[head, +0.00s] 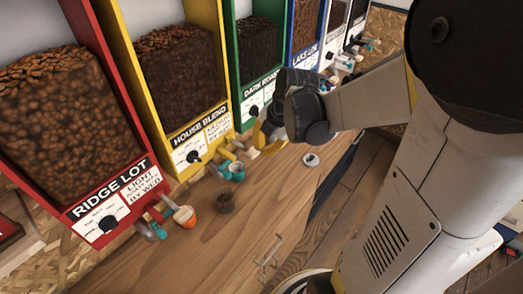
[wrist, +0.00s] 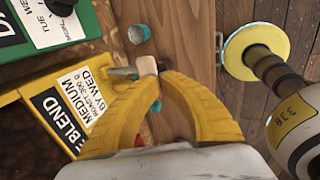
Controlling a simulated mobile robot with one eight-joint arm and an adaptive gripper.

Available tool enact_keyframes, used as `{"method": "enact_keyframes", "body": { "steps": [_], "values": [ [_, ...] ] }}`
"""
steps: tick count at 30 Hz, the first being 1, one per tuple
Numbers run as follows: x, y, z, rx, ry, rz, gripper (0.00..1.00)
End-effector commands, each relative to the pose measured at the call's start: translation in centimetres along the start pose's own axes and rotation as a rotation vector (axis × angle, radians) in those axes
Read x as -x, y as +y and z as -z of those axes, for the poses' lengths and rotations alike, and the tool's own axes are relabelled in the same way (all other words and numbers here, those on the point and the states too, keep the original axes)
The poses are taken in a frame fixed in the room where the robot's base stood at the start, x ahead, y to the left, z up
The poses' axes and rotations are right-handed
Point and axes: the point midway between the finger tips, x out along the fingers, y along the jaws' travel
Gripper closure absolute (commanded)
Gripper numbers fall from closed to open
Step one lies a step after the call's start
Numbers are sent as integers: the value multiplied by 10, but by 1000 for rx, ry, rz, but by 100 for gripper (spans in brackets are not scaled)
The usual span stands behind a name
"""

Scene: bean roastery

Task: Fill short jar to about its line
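A small dark brown jar or cup (head: 225,203) stands on the wooden counter in the head view, in front of the house blend dispenser; I cannot make out a fill line. The yellow house blend dispenser (head: 180,75) holds dark beans. Its label panel (wrist: 68,108) shows at left in the wrist view, with a lever with a pale wooden knob (wrist: 147,66) sticking out. My gripper (head: 260,137) is at the dispenser's lower front. In the wrist view its yellow fingertips (wrist: 158,82) meet right beside the knob; whether they touch it is unclear.
A small round teal-and-white item (head: 311,160) sits farther along. The red ridge lot dispenser (head: 70,120) and green dark roast dispenser (head: 257,55) flank the yellow one.

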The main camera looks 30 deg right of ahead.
Motion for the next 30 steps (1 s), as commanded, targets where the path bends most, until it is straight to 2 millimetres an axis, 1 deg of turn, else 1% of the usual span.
{"method": "enact_keyframes", "body": {
  "steps": [1, 3, 6, 9, 14, 30],
  "values": [
    [12, -2, 0, -2, 0, 0, 100],
    [25, -4, 0, -1, 0, 0, 100],
    [38, -7, 0, -1, 0, 0, 100],
    [46, -8, 0, 0, 0, 0, 100],
    [50, -9, 0, 1, 0, 0, 100],
    [50, -9, 0, 1, 0, 0, 100]
  ]
}}
